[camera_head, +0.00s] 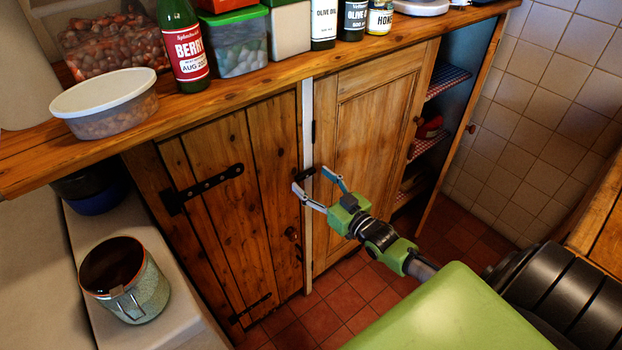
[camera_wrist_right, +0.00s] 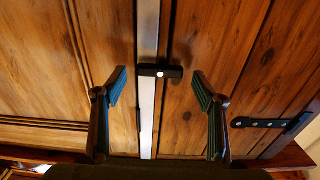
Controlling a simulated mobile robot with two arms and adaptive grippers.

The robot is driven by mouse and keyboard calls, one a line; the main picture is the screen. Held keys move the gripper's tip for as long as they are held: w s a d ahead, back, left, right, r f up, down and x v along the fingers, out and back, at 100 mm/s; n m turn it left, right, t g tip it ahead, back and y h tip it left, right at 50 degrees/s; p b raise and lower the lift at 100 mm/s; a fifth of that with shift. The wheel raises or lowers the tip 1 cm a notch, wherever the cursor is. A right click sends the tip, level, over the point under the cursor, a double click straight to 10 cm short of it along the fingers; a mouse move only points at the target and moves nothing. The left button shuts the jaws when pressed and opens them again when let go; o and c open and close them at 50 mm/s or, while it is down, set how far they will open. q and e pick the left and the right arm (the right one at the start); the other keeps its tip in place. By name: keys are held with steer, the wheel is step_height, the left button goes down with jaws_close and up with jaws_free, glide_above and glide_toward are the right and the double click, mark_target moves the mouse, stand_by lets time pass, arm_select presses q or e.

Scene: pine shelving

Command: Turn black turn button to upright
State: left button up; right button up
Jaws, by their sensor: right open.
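The black turn button (camera_head: 303,174) is fixed on the pale strip between the two wooden cupboard doors. In the right wrist view the turn button (camera_wrist_right: 165,71) lies crosswise to the white strip (camera_wrist_right: 148,40), with a bright screw head near its middle. Its longer part reaches over the plank door. My right gripper (camera_head: 310,178) is open, with its fingers pointing at the button. In the wrist view its two fingers (camera_wrist_right: 158,82) stand on either side of the button, with a clear gap on each side. I cannot tell the remaining depth to it. My left gripper is not in view.
The panelled door (camera_head: 365,150) is on the right, beside open shelves. The wooden counter (camera_head: 230,95) above carries jars and bottles. A canister (camera_head: 145,292) stands at lower left.

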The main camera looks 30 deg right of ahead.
steer(key=shift+w, duration=0.75)
steer(key=shift+c, duration=0.4)
steer(key=c, duration=1)
